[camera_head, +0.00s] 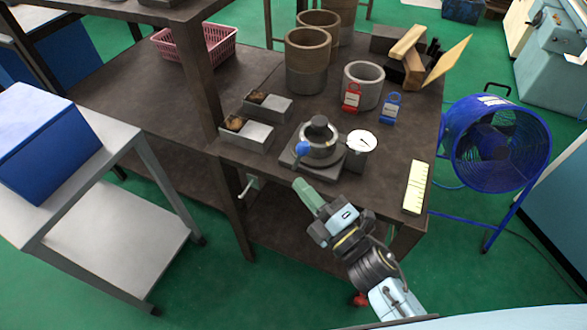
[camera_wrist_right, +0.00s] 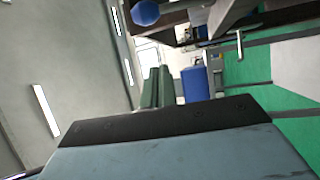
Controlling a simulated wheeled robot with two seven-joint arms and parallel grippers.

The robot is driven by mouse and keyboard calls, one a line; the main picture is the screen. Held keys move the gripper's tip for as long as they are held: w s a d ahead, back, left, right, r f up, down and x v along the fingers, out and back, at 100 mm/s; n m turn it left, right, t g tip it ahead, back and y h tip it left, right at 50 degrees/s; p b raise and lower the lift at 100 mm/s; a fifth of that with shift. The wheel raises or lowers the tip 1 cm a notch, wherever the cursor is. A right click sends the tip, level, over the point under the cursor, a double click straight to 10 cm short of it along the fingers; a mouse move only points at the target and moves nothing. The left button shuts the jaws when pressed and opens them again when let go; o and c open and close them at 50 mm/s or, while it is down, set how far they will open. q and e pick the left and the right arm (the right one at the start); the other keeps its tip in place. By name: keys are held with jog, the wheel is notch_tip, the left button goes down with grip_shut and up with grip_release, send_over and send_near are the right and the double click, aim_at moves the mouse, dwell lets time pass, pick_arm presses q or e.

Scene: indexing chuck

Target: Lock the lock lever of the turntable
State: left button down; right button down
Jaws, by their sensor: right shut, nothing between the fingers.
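The turntable (camera_head: 322,152) is a grey round chuck on a square base near the table's front edge, with a dark cylindrical piece (camera_head: 319,127) on top. A blue ball knob (camera_head: 302,148), apparently the end of the lock lever, sits at its front left. The knob also shows at the top of the right wrist view (camera_wrist_right: 145,13). My right gripper (camera_head: 298,184) has green fingers, shut and empty, just in front of the table edge and below the knob, apart from it. Its fingers also show in the wrist view (camera_wrist_right: 157,86). The lever's arm is mostly hidden. My left gripper is out of view.
A white dial (camera_head: 361,141) stands right of the turntable. Two grey trays (camera_head: 255,136) lie left. A grey cylinder (camera_head: 363,83), a red tag (camera_head: 351,97) and a blue tag (camera_head: 391,108) are behind. A pale yellow strip (camera_head: 416,187) lies at the right edge.

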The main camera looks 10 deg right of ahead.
jog(key=shift+v, duration=1.65)
jog(key=shift+a+f, duration=0.15)
